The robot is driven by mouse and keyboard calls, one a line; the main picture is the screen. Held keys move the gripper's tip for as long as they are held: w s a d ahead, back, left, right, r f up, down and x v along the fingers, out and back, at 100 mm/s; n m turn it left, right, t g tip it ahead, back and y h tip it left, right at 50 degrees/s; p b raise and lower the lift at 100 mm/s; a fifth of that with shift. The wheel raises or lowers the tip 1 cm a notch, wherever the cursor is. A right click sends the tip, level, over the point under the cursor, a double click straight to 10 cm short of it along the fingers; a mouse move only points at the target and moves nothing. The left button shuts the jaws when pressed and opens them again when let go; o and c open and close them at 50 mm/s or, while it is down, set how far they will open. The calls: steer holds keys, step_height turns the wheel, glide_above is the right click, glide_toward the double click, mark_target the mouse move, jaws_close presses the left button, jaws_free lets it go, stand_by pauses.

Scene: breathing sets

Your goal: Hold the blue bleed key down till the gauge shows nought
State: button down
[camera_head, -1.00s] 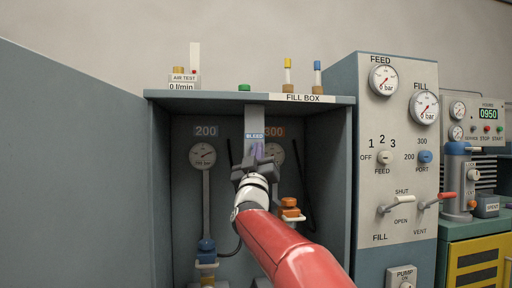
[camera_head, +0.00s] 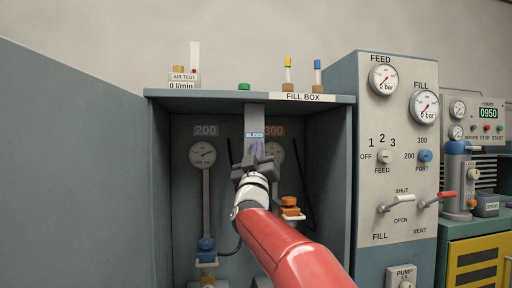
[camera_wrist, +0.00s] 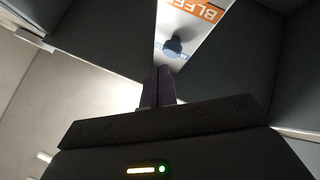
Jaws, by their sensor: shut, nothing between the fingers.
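A dark blue-grey round knob (camera_wrist: 175,46), which looks like the bleed key, is on that plate. My gripper (camera_head: 257,150) is shut and empty, with its purplish fingers just below the BLEED label. In the wrist view the fingertips (camera_wrist: 158,70) are close under the knob; I cannot tell whether they touch it. The 200 gauge (camera_head: 203,154) is clear; the 300 gauge (camera_head: 275,152) is partly behind my gripper. Their readings are too small to tell.
The fill box has side walls and a top shelf (camera_head: 180,96) close around my arm. An orange-topped valve (camera_head: 289,202) is right of my wrist and a blue one (camera_head: 206,244) is lower left. A control panel (camera_head: 400,180) with gauges and levers stands at the right.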

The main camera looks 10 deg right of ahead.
steer(key=shift+w, duration=0.1)
stand_by(0.7)
steer(key=shift+w, duration=0.3)
steer(key=shift+w+p, duration=0.6)
steer(key=shift+p, duration=0.05)
stand_by(0.7)
stand_by(1.6)
stand_by(3.2)
steer(key=shift+s+b, duration=0.9)
steer(key=shift+s, duration=0.05)
